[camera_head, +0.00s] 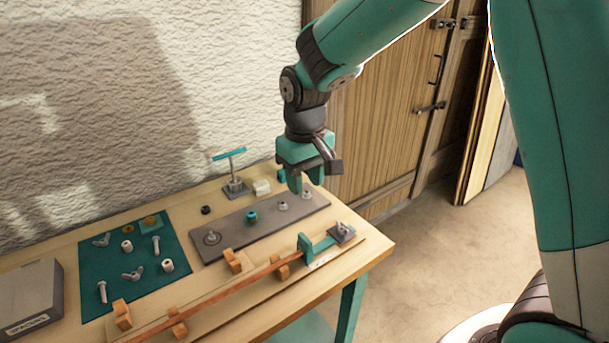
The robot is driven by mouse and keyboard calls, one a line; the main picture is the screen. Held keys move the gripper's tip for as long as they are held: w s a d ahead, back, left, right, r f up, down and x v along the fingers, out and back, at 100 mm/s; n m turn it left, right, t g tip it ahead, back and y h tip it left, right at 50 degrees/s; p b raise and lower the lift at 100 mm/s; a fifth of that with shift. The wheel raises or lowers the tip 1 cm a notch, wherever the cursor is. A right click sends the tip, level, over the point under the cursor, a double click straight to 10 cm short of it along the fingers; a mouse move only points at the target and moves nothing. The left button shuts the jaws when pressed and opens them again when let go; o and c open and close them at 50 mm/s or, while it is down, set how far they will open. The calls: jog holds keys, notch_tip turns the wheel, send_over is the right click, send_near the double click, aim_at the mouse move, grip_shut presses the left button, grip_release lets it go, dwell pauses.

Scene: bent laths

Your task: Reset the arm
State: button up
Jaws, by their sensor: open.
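My gripper (316,177) is open and empty. It hangs from my bent teal arm above the right part of the workbench (372,250), over the far right end of a grey plate (225,239). Its fingers point down, and I cannot tell their exact height above the plate. A long brown lath (215,297) lies along the front of the bench between several wooden blocks (232,262). Its right end meets a teal clamp (306,246).
A green mat (91,257) holds bolts, wing nuts and spacers. A grey box (27,300) marked SPACERS sits at the left. A teal-handled post (235,180) stands by the textured wall (100,100). A wooden door (385,100) is behind; open floor (430,270) lies right of the bench.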

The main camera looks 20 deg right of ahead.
jog(key=shift+r, duration=0.75)
jog(key=s+a+r+n+y, duration=0.2)
jog(key=s+r, duration=0.1)
jog(key=s, duration=0.8)
jog(key=s+a+r+n+y, duration=0.2)
jog(key=s+a+r, duration=0.1)
jog(key=s, duration=0.9)
jog(key=shift+s+r, duration=0.25)
jog(key=shift+s, duration=0.05)
jog(key=shift+d, duration=0.1)
